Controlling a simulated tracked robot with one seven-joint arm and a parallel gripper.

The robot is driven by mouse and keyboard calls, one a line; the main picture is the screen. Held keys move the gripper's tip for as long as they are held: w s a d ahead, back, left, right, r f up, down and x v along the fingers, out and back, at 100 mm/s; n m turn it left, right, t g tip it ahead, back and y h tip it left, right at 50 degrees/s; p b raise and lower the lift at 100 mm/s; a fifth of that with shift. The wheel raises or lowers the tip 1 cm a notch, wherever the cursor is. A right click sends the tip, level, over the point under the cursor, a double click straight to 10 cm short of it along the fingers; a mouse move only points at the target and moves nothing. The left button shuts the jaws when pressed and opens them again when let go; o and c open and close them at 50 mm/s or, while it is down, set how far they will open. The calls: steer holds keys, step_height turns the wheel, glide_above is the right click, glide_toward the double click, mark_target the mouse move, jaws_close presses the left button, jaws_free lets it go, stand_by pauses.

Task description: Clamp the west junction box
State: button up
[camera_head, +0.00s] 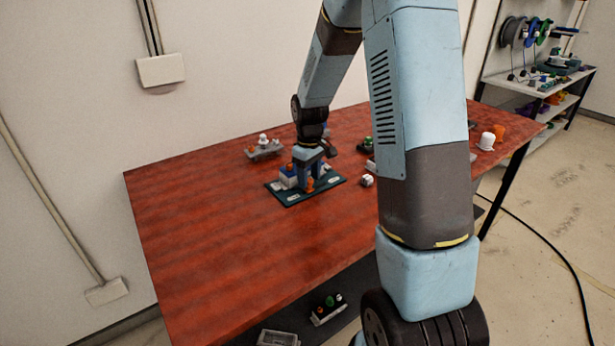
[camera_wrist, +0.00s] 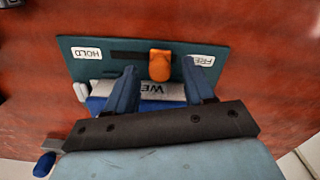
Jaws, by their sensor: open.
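The west junction box shows in the wrist view as a blue box with a white label (camera_wrist: 165,91) reading "WE", the rest hidden. It is at a dark teal plate (camera_wrist: 85,66) with HOLD printed at left and FREE at right. An orange knob (camera_wrist: 160,66) sits in the plate's dark slot, nearer FREE. In the head view the plate (camera_head: 330,183) lies on the red table, with the orange knob (camera_head: 310,185) at its front. My gripper (camera_wrist: 158,65) is open over the plate, its fingers on either side of the knob. I cannot tell whether they touch it.
A grey block with white and orange parts (camera_head: 264,151) stands behind the plate. A small white piece (camera_head: 367,181) lies to its right. A white cup (camera_head: 486,141) and an orange one (camera_head: 500,131) stand at the right end. The table's left front (camera_head: 210,250) is clear.

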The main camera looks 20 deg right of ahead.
steer(key=shift+f, duration=0.15)
jaws_close()
stand_by(0.4)
